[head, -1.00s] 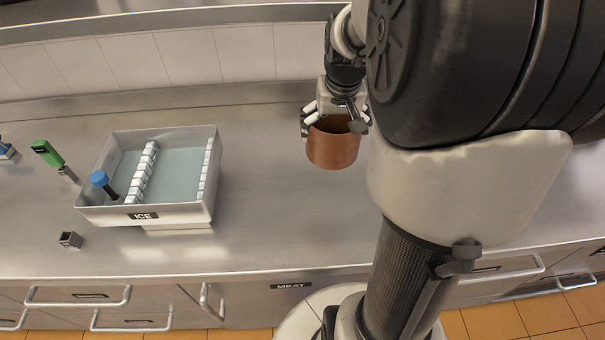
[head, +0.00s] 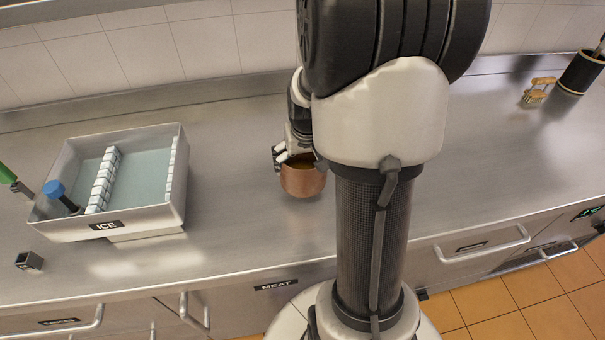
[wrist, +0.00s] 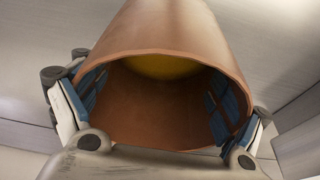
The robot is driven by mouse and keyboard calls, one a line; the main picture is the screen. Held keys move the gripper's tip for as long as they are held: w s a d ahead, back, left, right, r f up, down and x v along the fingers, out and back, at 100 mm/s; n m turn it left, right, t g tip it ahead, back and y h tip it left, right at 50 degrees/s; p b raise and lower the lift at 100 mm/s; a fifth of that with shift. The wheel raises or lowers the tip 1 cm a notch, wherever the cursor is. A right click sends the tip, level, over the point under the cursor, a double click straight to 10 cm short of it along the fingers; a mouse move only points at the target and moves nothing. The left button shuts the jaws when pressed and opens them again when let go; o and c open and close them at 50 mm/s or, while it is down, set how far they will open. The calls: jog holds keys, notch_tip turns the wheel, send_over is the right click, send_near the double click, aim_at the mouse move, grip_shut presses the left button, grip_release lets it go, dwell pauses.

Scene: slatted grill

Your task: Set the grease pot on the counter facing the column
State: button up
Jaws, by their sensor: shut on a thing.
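The grease pot (head: 302,183) is a round copper-coloured pot over the steel counter (head: 235,215), just left of my arm in the head view. My gripper (head: 299,158) is shut on the pot near its rim. In the wrist view the pot (wrist: 165,35) fills the middle, its mouth towards the camera and something yellow inside. The fingers of my gripper (wrist: 168,110), with blue pads, are at the left and right of the mouth. I cannot tell whether the pot's base touches the counter. My arm hides part of the counter to the right.
A steel ice bin (head: 180,195) with a blue-topped tool (head: 55,190) stands at the left. A small metal block (head: 30,261) lies in front of it. Counter between bin and pot is clear.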

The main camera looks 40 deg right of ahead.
aim_at(303, 166)
jog(key=shift+f+b, duration=0.65)
jog(key=shift+f, duration=1.3)
jog(key=shift+f, duration=0.2)
jog(key=o, duration=1.6)
jog(key=shift+o, duration=0.2)
jog(key=shift+r, duration=0.15)
